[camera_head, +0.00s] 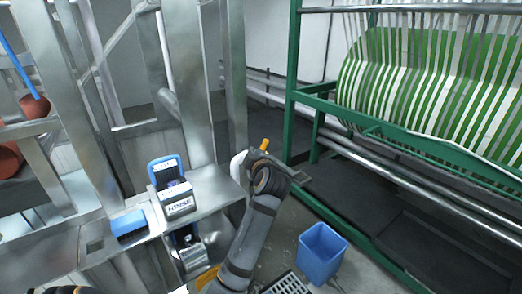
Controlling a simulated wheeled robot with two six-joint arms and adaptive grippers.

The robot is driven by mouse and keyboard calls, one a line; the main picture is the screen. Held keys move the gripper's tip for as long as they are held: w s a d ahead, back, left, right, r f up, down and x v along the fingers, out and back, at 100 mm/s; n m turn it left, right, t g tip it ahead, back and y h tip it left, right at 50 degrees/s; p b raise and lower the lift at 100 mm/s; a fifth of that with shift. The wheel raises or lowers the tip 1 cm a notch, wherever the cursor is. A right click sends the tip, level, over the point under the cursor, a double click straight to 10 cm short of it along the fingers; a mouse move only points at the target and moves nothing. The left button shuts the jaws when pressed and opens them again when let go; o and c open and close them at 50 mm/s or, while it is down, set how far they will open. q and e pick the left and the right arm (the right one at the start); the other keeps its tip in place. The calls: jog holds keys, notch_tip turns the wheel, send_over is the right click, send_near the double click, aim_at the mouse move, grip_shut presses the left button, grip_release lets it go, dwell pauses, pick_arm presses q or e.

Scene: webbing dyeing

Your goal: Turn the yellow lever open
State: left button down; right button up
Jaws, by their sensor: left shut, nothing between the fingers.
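A small yellow-orange piece (264,145), which looks like the lever, stands up just behind the end of my left arm in the head view. Its base and whatever it is mounted on are hidden by my arm. My left gripper (298,178) is at the end of the grey arm that rises from the bottom middle. It is shut and empty, just to the right of and slightly below the yellow-orange piece. I cannot tell whether they touch. My right gripper is not in view.
A metal frame with a ledge carries a blue-handled box marked RINSE (179,203) and a blue block (129,226). A blue bin (321,254) stands on the floor at right. A green frame (292,95) holds a drum of green and white webbing (430,85).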

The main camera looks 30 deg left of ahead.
pick_arm(q)
jog(key=w+a+f+p, duration=0.3)
jog(key=w+f+p, duration=0.1)
jog(key=w, duration=0.4)
jog(key=shift+a, duration=0.25)
jog(key=shift+w, duration=0.1)
jog(key=shift+w+d, duration=0.15)
jog(key=shift+w, duration=0.05)
